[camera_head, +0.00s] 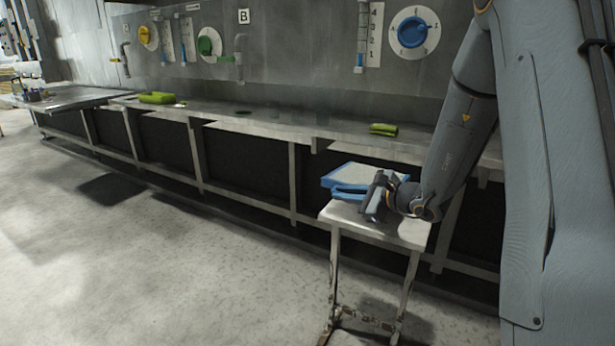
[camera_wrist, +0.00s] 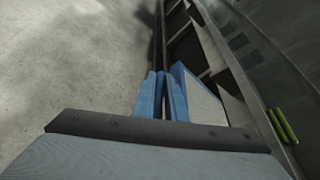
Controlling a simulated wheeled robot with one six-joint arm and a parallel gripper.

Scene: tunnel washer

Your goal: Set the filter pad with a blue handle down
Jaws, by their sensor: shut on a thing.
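The filter pad (camera_head: 362,174) is a flat pale grey square with a blue frame and a blue handle. In the head view it is just above or on the top of a small metal stand (camera_head: 385,226); I cannot tell whether it touches. My gripper (camera_head: 368,196) is at its right front side, shut on the blue handle (camera_head: 347,192). In the wrist view the pad (camera_wrist: 203,98) shows its pale face and blue edge, to the right of my gripper's fingers (camera_wrist: 162,98). The gripper hides part of the handle and of the stand's top.
A long metal counter (camera_head: 270,126) runs behind the stand. A green cloth-like item (camera_head: 383,129) and another green item (camera_head: 157,98) lie on it. Blue (camera_head: 411,32), green (camera_head: 209,43) and yellow (camera_head: 145,35) dials are on the wall. The floor at the left is clear.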

